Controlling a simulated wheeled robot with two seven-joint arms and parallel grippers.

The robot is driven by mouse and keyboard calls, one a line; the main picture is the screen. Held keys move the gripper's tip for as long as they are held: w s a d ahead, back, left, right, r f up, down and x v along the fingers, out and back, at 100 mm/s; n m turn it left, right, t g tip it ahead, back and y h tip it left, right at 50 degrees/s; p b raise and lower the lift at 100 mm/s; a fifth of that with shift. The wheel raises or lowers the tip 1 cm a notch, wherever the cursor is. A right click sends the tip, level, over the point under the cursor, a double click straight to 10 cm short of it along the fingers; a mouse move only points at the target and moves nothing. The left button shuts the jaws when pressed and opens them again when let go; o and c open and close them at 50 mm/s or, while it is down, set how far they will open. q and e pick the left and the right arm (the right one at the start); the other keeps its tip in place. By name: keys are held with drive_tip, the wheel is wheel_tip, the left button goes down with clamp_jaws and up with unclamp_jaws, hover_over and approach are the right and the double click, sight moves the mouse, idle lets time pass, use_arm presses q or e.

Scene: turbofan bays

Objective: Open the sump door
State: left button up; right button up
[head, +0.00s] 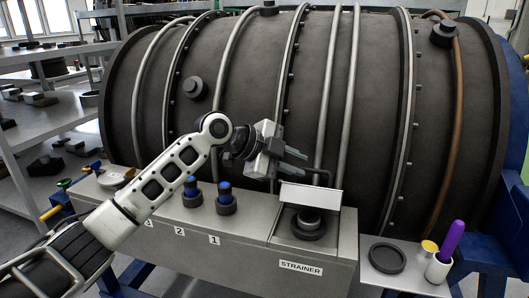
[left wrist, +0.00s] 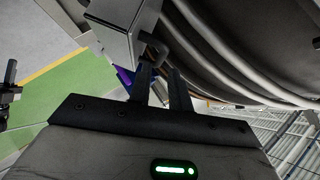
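The sump door (head: 310,194) is a pale panel standing raised at the back of a square opening in the grey sump box (head: 258,258). A dark round strainer cap (head: 308,222) shows in the opening, above a STRAINER label. A black bar handle (head: 322,175) shows just above the door's top edge; a black handle also shows in the left wrist view (left wrist: 154,49). My left gripper (head: 300,163) is behind and above the door, its fingers apart and close to the handle. I cannot tell whether they touch it. My right gripper is not in view.
The large dark engine casing (head: 265,90) fills the space behind. Two blue-topped fittings (head: 224,197) stand on the box left of the door. A side shelf (head: 395,278) at right holds a black ring (head: 387,258) and a white cup (head: 438,267) with a purple-handled tool.

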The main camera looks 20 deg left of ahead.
use_arm(q)
drive_tip(key=b+v, duration=0.1)
drive_tip(key=v, duration=0.8)
drive_tip(key=shift+r, duration=0.2)
drive_tip(key=shift+s+a, duration=0.1)
drive_tip(key=shift+s, duration=0.05)
